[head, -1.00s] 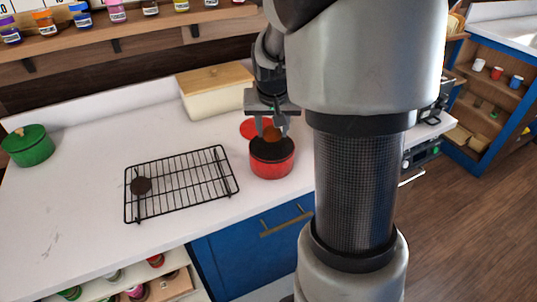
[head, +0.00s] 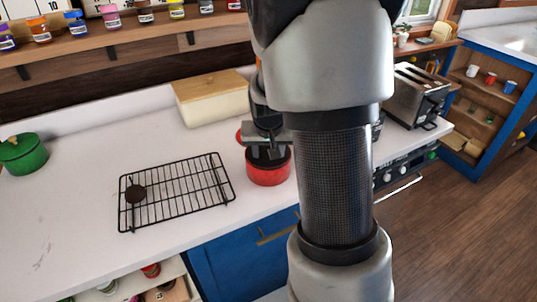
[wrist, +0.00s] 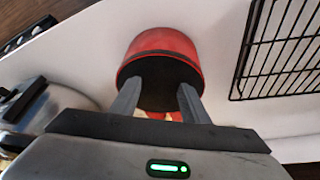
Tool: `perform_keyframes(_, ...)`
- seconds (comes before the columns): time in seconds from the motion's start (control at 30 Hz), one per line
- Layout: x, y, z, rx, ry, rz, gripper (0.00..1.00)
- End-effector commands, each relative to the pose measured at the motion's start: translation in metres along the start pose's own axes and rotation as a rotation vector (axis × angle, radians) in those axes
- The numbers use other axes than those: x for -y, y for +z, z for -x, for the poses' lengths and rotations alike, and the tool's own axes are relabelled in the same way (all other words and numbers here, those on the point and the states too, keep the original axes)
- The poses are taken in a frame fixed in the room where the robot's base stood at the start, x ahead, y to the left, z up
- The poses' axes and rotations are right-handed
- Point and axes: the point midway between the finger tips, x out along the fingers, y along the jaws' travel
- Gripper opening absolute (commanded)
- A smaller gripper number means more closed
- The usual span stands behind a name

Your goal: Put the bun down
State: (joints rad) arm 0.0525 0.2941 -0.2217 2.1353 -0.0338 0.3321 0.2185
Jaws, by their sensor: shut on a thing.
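The red pot (head: 268,174) stands open on the white counter, right of the cooling rack. It also shows in the wrist view (wrist: 160,45), with a dark inside. My gripper (head: 268,152) points down at the mouth of the pot, its fingertips hidden behind the rim in the head view. In the wrist view the two fingers (wrist: 158,90) reach over the dark opening. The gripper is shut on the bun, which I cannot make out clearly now. How deep the bun sits in the pot is hidden.
A cream box with a wooden lid (head: 211,100) stands behind, a green pot (head: 22,153) far left, a toaster (head: 415,95) to the right. The counter's left front is clear.

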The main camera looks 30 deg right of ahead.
Motion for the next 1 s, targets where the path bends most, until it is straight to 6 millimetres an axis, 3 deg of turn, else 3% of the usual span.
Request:
perform_keyframes(0.03, 0.0, 0.001, -0.003, 0.0, 0.0, 0.0, 0.2)
perform_keyframes(0.07, 0.0, 0.001, -0.002, 0.0, 0.0, 0.0, 0.45)
perform_keyframes(0.17, 0.0, 0.001, -0.001, 0.0, 0.0, 0.0, 0.6)
perform_keyframes(0.47, 0.0, 0.0, 0.0, 0.0, 0.0, 0.0, 0.6)
perform_keyframes(0.63, 0.001, -0.004, 0.016, -0.003, -0.002, 0.0, 0.6)
perform_keyframes(1.0, 0.001, -0.004, 0.095, -0.003, -0.003, 0.0, 0.6)
